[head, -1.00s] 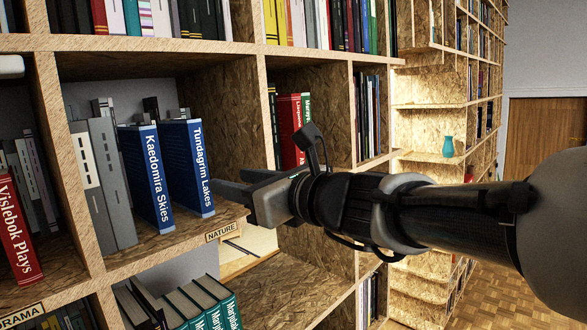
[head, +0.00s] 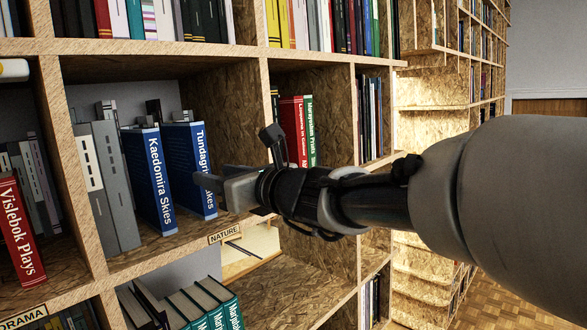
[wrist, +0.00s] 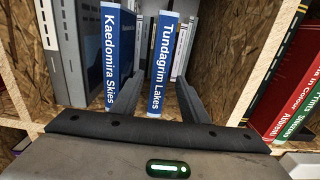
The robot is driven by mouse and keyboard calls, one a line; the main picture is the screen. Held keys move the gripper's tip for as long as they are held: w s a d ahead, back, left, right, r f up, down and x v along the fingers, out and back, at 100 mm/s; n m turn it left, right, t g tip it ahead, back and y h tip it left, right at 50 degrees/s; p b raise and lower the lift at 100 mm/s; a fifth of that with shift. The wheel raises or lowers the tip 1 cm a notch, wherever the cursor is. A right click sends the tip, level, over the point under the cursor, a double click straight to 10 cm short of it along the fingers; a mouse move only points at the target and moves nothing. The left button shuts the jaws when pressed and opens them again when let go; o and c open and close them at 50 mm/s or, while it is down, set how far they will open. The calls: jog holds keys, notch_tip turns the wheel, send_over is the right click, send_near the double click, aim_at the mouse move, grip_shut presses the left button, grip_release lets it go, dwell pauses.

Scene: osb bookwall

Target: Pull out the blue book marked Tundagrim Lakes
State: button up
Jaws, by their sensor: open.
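The blue book marked Tundagrim Lakes (head: 186,165) stands upright in the NATURE compartment, its spine facing out. In the wrist view its spine (wrist: 163,65) lies between the two fingers. My gripper (head: 208,182) is open at the front of this book, and one finger covers part of the title in the head view. In the wrist view my gripper (wrist: 158,92) has one finger on each side of the spine, with the left finger at the edge of the blue book marked Kaedomira Skies (wrist: 112,50). I cannot tell whether the fingers touch either book.
Kaedomira Skies (head: 148,180) stands just left of the target, with grey books (head: 105,185) further left. An OSB upright (head: 268,110) separates the compartment from red and green books (head: 300,130) on the right. Green-spined books (head: 205,305) stand on the shelf below.

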aim_at(205, 171)
jog(key=shift+w+a, duration=0.1)
dwell(0.3)
jog(key=shift+b+x, duration=0.35)
jog(key=shift+x, duration=2.5)
jog(key=c, duration=0.9)
jog(key=shift+r, duration=0.1)
grip_shut()
jog(key=shift+b+v, duration=0.35)
jog(key=shift+v, duration=1.25)
